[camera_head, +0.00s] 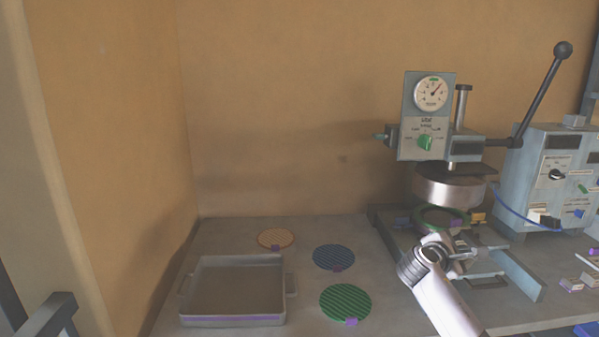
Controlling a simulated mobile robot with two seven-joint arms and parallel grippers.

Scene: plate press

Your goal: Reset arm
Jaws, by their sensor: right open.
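My right arm comes in from the bottom right, and its gripper (462,252) is open in front of the plate press (427,115). The press has a dial gauge on top, a green knob and a long black lever at the right, raised up. A round metal press head (449,190) hangs above a dark green round piece (432,216) on the press base. The gripper is just in front of this piece; I cannot tell whether they touch. My left gripper is not in view.
A grey tray (184,312) stands at the left, looking empty. Orange (276,238), blue (333,257) and green (345,302) discs lie flat between tray and press. A control box (552,175) with a blue cable is at the right. Small blocks (571,285) lie near it.

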